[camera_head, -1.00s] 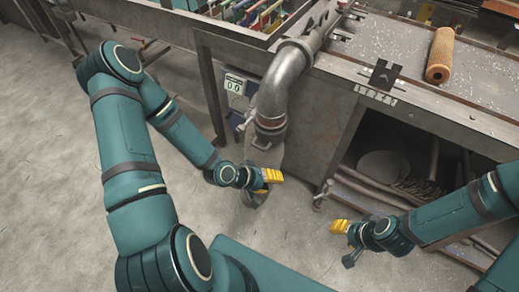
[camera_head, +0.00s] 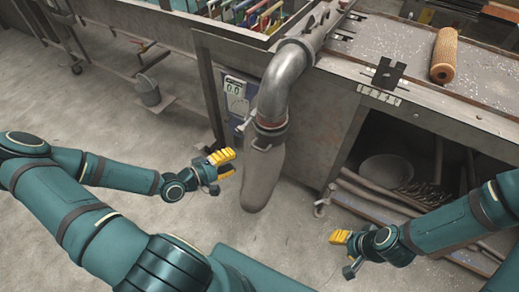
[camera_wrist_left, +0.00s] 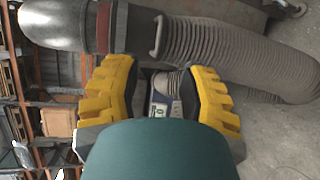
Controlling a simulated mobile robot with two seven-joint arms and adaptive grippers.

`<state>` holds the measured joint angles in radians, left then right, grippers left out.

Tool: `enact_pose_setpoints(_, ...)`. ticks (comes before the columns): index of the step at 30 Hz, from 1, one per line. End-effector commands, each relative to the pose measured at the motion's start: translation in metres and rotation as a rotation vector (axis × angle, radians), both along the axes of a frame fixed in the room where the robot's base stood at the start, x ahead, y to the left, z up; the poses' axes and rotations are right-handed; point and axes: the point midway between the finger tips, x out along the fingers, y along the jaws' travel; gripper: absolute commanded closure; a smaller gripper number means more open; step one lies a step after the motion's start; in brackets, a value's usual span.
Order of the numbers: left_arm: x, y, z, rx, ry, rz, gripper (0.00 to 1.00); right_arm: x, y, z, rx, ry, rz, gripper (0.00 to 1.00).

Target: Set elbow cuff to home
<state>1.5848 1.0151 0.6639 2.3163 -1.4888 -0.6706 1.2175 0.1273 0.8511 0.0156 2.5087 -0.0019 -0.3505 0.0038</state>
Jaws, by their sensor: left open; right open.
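The metal elbow duct (camera_head: 288,78) curves down off the bench's left end. A reddish cuff band (camera_head: 271,127) with a handle circles its lower end, where a grey hose (camera_head: 263,178) hangs down. In the left wrist view the cuff band (camera_wrist_left: 118,28) and ribbed hose (camera_wrist_left: 225,55) lie across the top. My left gripper (camera_head: 222,164) is open and empty, to the left of the hose and apart from it. Its yellow-padded fingers (camera_wrist_left: 158,92) frame the left wrist view. My right gripper (camera_head: 343,240) is in front of the bench's open shelf, away from the duct; its jaws are open.
A meter box with a display (camera_head: 235,88) stands behind the duct. On the bench are a black bracket (camera_head: 386,74) above a marked scale and a perforated orange cylinder (camera_head: 444,55). A bucket (camera_head: 148,91) stands at the left.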

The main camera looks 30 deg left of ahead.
Motion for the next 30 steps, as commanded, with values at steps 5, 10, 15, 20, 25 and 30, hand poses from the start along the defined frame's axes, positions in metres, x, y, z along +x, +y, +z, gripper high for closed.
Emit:
enact_pose_setpoints(5,0.031,-0.018,-0.008,-0.003,-0.001,-0.004,0.59,0.001,0.0,-0.006,0.0,-0.003,-0.001,0.53)
enact_pose_setpoints(10,0.06,-0.033,-0.015,-0.002,0.0,-0.004,0.59,0.002,0.0,-0.009,-0.001,-0.005,-0.002,0.53)
enact_pose_setpoints(15,0.084,-0.045,-0.02,0.0,0.0,-0.003,0.59,0.002,0.0,-0.011,-0.001,-0.006,-0.001,0.53)
enact_pose_setpoints(20,0.097,-0.051,-0.024,0.0,0.001,-0.001,0.59,0.003,0.0,-0.012,-0.001,-0.007,-0.002,0.53)
enact_pose_setpoints(25,0.102,-0.054,-0.024,0.001,0.002,-0.001,0.59,0.003,0.0,-0.012,-0.001,-0.007,-0.002,0.53)
enact_pose_setpoints(30,0.102,-0.053,-0.024,0.001,0.002,0.0,0.59,0.003,0.0,-0.012,-0.001,-0.007,-0.002,0.53)
